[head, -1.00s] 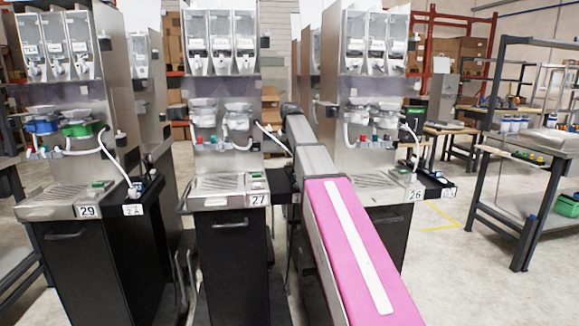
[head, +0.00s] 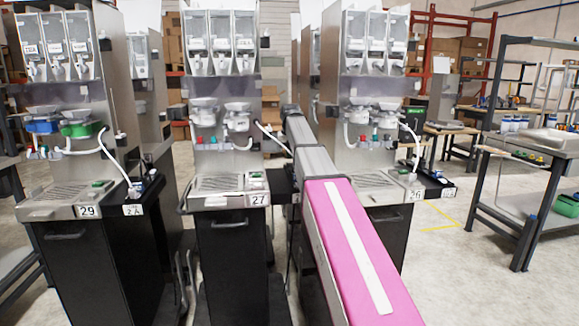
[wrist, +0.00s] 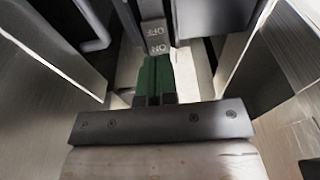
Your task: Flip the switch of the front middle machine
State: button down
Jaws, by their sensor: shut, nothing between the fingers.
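The front middle machine (head: 222,155) is a steel dispenser with a black cabinet and a label 27. My arm reaches along its right side, and my gripper is hidden in the head view. In the wrist view my gripper (wrist: 156,60) shows two green fingers side by side, shut and empty. Just beyond the fingertips is a grey switch plate (wrist: 154,34) with ON and OFF lettering, upside down in the picture. ON is nearest the fingers. The switch is hidden in the head view. I cannot tell whether the fingers touch it or which way it is set.
Machine 29 (head: 75,150) stands at the left and machine 26 (head: 365,140) at the right, close beside my arm. In the wrist view dark and metal panels (wrist: 255,50) crowd both sides of the fingers. A workbench (head: 525,150) stands at the far right, with open floor before it.

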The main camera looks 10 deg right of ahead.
jog(key=shift+f, duration=0.9)
dwell(0.5)
jog(key=shift+r, duration=3.5)
